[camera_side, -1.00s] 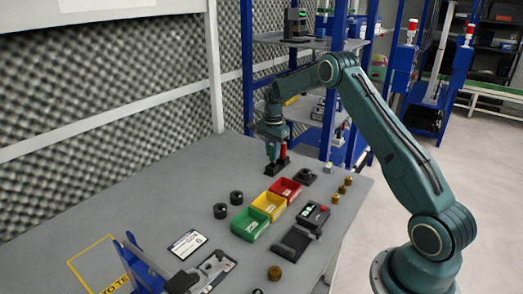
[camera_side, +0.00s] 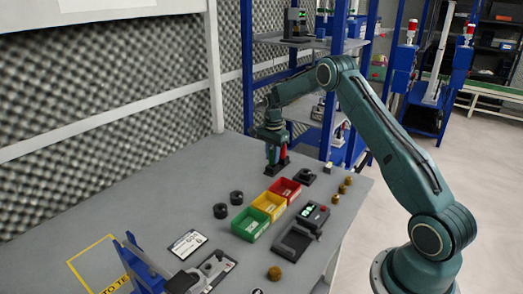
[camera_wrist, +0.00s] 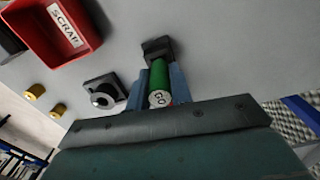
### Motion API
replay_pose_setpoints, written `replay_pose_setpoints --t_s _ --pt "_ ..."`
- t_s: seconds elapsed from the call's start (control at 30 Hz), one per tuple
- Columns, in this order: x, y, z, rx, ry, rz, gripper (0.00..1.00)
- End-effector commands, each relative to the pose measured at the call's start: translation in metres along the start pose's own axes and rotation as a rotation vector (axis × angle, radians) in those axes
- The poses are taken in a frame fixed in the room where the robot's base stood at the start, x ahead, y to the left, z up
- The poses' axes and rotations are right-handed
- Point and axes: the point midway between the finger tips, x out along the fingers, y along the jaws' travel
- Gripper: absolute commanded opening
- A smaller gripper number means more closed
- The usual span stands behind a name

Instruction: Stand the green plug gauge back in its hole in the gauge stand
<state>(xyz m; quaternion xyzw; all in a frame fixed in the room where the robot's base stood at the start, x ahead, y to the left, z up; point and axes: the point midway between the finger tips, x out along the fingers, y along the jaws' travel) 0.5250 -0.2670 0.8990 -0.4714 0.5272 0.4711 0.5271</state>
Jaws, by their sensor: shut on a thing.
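The green plug gauge (camera_wrist: 158,82) has a pale end marked GO. My gripper (camera_wrist: 159,88) is shut on it, one finger on each side. The dark gauge stand (camera_wrist: 157,48) shows at the gauge's far end in the wrist view. In the side view my gripper (camera_side: 271,147) points down over the stand (camera_side: 277,167), with the green gauge (camera_side: 271,155) upright at its left part. I cannot tell how deep the lower end sits in the hole.
Red (camera_side: 286,188), yellow (camera_side: 269,205) and green (camera_side: 250,224) bins stand nearer the camera. A dark block with a ring (camera_side: 305,176) and several brass pieces (camera_side: 341,190) lie to the right. The foam wall (camera_side: 110,110) is behind; the table left of the stand is clear.

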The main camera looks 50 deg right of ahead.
Motion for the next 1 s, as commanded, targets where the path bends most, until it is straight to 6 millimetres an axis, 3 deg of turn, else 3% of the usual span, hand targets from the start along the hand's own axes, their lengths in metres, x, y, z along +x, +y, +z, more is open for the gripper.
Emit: replay_pose_setpoints --t_s 0.7,0.73,0.83,0.87,1.0 --pt "0.012 0.000 0.000 0.000 0.000 0.000 0.00" --pt "0.012 0.000 0.000 0.000 0.000 0.000 0.23" --pt "0.012 0.000 0.000 0.000 0.000 0.001 0.43" --pt "0.012 0.000 0.000 0.000 0.000 0.001 0.47" --pt "0.012 0.000 0.000 0.000 0.000 0.000 0.47"
